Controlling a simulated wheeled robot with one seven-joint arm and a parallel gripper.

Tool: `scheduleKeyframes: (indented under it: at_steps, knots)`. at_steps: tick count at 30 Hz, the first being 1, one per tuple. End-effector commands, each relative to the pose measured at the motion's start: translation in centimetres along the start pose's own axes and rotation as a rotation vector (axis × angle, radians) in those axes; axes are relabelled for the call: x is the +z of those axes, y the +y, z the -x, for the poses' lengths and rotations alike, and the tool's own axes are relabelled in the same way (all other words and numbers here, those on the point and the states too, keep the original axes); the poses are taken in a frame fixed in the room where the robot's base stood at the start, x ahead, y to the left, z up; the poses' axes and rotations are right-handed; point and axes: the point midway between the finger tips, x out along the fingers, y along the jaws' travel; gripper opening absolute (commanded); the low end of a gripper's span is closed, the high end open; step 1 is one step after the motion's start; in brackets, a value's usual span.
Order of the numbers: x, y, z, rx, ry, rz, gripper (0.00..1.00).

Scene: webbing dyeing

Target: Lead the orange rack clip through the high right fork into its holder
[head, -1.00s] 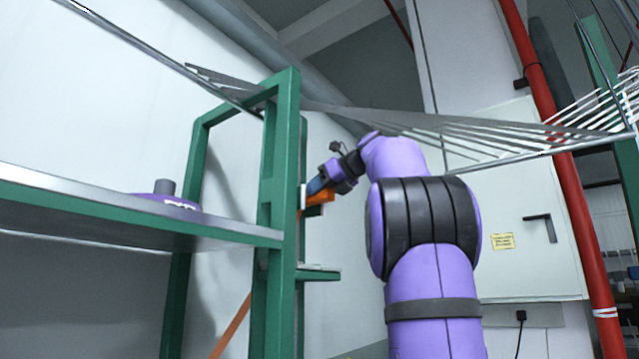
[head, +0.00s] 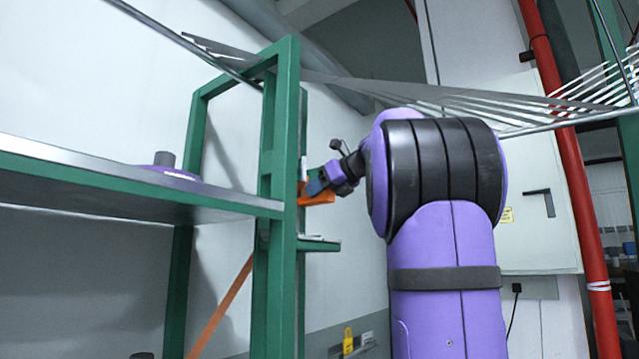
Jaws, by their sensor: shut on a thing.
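The orange rack clip (head: 318,196) is in the head view, against the right side of the green rack's front post. My gripper (head: 318,185) is shut on it, reaching in from the right, and the jaws are partly hidden by my wrist. An orange strap (head: 222,305) runs slanting down to the left behind the post. A small green bracket (head: 318,245) sticks out of the post just below the clip. I cannot tell which part is the high right fork or the holder.
The green rack post (head: 285,170) stands close left of my gripper. A metal-edged shelf (head: 120,165) extends left, with a purple disc (head: 165,172) on it. Grey webbing strands (head: 450,97) stretch overhead. A red pipe (head: 560,120) stands at the right.

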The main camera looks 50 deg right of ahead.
Motion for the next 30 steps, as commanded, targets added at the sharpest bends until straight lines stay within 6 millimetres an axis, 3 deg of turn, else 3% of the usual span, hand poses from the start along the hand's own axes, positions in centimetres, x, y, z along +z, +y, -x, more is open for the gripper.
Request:
scheduleKeyframes:
  at_steps: [30]
  knots:
    - [-7.2, 0.3, -2.9, 0.001, 0.0, -0.001, 0.14]
